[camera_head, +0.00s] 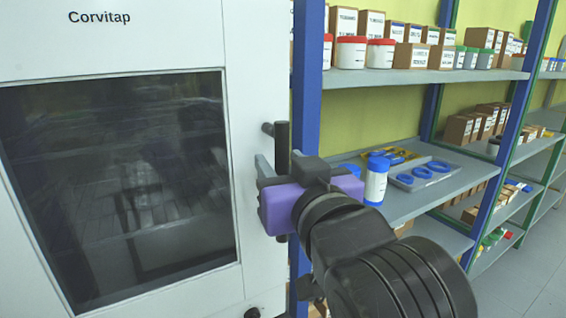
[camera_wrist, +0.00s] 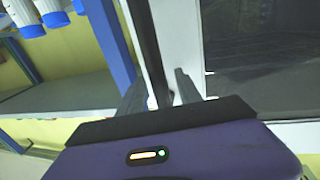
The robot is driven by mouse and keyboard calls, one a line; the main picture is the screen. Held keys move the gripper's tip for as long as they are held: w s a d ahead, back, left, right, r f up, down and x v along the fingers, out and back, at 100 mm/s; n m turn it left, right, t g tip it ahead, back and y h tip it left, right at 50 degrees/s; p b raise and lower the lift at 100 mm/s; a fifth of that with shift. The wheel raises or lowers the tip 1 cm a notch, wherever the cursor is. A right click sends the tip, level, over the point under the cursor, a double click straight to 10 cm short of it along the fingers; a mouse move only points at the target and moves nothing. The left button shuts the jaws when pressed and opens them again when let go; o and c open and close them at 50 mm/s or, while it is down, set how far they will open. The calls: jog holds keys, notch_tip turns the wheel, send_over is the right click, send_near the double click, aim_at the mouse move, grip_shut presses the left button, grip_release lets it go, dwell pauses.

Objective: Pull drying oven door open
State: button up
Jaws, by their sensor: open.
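The drying oven door (camera_head: 185,45) is white with a dark window (camera_head: 120,180) and the name Corvitap. It looks shut in the head view. A dark vertical bar handle (camera_head: 281,140) stands at its right edge. My gripper (camera_head: 264,165), with a purple body, is at the handle's middle. In the wrist view the handle (camera_wrist: 147,45) runs between the two grey fingers of my open gripper (camera_wrist: 158,90). I cannot tell whether either finger touches the bar. The oven door's window also shows in the wrist view (camera_wrist: 262,40).
Blue-framed shelving (camera_head: 307,110) stands close to the right of the oven. It holds boxes, lidded jars (camera_head: 350,52), a white bottle with a blue cap (camera_head: 376,182) and a grey tray (camera_head: 422,174). Free floor (camera_head: 530,280) shows at the lower right.

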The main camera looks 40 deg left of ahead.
grip_shut()
dwell(1.3)
